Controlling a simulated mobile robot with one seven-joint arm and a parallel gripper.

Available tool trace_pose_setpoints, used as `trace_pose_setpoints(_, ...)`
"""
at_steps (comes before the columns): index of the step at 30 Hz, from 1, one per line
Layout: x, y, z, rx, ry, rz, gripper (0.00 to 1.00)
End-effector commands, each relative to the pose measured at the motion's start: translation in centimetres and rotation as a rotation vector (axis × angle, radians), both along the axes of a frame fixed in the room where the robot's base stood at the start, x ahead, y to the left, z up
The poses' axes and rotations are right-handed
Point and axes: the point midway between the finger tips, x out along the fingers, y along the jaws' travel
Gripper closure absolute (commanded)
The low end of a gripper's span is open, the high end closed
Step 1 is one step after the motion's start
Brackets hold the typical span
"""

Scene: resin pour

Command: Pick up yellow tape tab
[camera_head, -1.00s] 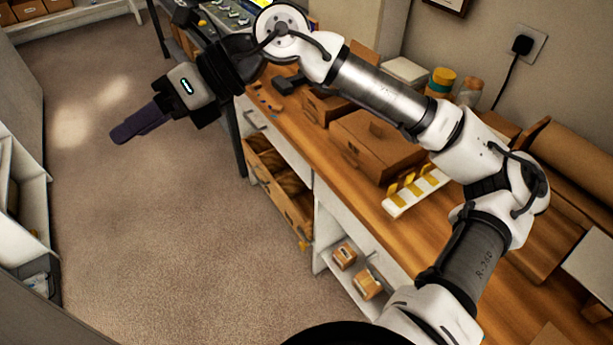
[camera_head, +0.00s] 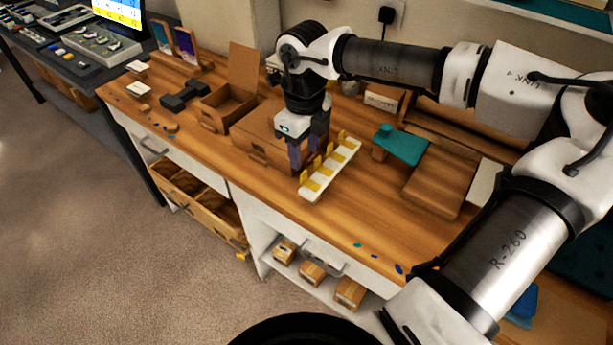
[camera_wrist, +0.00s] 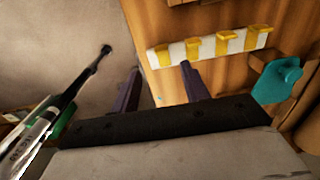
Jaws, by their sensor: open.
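Several yellow tape tabs stand in a row on a white strip (camera_head: 334,173) on the wooden bench. The nearest yellow tape tab (camera_head: 304,178) is at the strip's front left end. In the wrist view the tabs (camera_wrist: 192,47) line the white strip (camera_wrist: 177,53) beyond the fingers. My gripper (camera_head: 303,162) points down over the bench, close to the front left end of the strip. In the wrist view my gripper (camera_wrist: 162,90) has its dark fingers apart with nothing between them. I cannot tell whether a finger touches a tab.
Wooden boxes (camera_head: 262,140) stand directly behind and left of my gripper. A teal-topped object (camera_head: 402,145) and a wooden board (camera_head: 440,183) lie to the right. An open drawer (camera_head: 195,195) juts from the bench front. Small boxes (camera_head: 312,272) sit on the shelf below.

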Motion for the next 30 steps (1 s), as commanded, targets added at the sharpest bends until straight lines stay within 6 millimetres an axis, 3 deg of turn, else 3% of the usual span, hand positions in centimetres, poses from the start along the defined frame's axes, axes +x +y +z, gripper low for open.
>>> trace_pose_setpoints(8,0.1,0.1,-2.2,0.002,0.001,0.001,0.55)
trace_pose_setpoints(18,0.5,0.1,-6.6,0.002,-0.001,0.001,0.55)
trace_pose_setpoints(26,0.5,0.1,-6.9,0.001,-0.002,0.000,0.55)
trace_pose_setpoints(30,0.5,0.1,-6.9,0.001,-0.002,0.000,0.73)
